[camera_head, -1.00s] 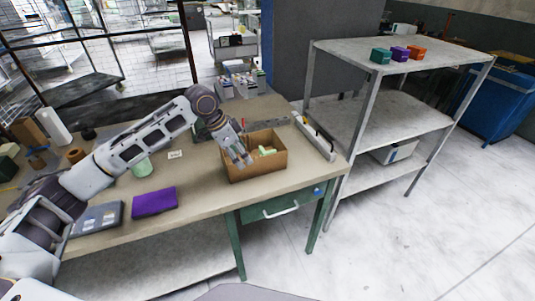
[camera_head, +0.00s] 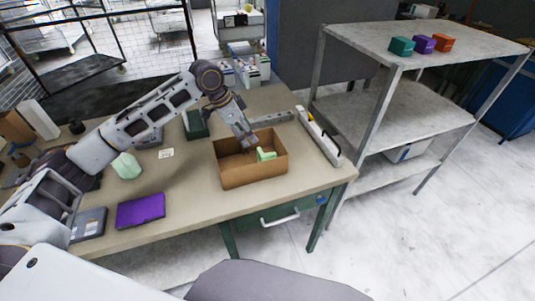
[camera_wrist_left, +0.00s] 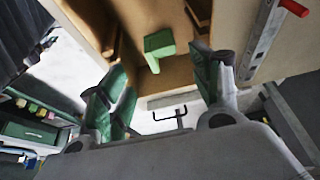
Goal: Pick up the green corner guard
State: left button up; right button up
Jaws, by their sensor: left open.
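The green corner guard (camera_head: 266,155) is a small light-green angled piece inside the open cardboard box (camera_head: 252,178) on the workbench. It also shows in the left wrist view, as a green L-shaped block (camera_wrist_left: 159,47) on the brown box floor. My left gripper (camera_head: 248,143) reaches down over the box, just left of the guard in the head view. In the wrist view its two green-padded fingers (camera_wrist_left: 160,80) stand wide apart, with the guard ahead of the gap between them. Nothing is held. My right gripper is not in view.
A purple box (camera_head: 140,210) and a grey case (camera_head: 88,225) lie on the bench (camera_head: 195,205) at the left. A pale green container (camera_head: 126,166) stands behind them. A long rail (camera_head: 320,137) lies right of the cardboard box. A shelf rack (camera_head: 430,45) holds three coloured blocks.

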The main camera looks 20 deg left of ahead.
aim_at(259, 152)
pick_arm(q)
jog(key=x, duration=0.7)
jog(key=shift+d+f, duration=0.1)
jog(key=shift+d, duration=0.05)
jog(key=shift+w+d+f, duration=0.15)
jog(key=shift+f, duration=0.35)
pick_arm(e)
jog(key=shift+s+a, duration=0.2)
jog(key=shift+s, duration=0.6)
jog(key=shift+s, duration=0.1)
pick_arm(q)
jog(key=shift+f, duration=0.1)
jog(key=shift+p+x, duration=0.35)
jog(key=shift+x, duration=1.55)
jog(key=shift+w+d+f, duration=0.15)
jog(key=shift+d+f, duration=0.1)
jog(key=shift+f, duration=0.3)
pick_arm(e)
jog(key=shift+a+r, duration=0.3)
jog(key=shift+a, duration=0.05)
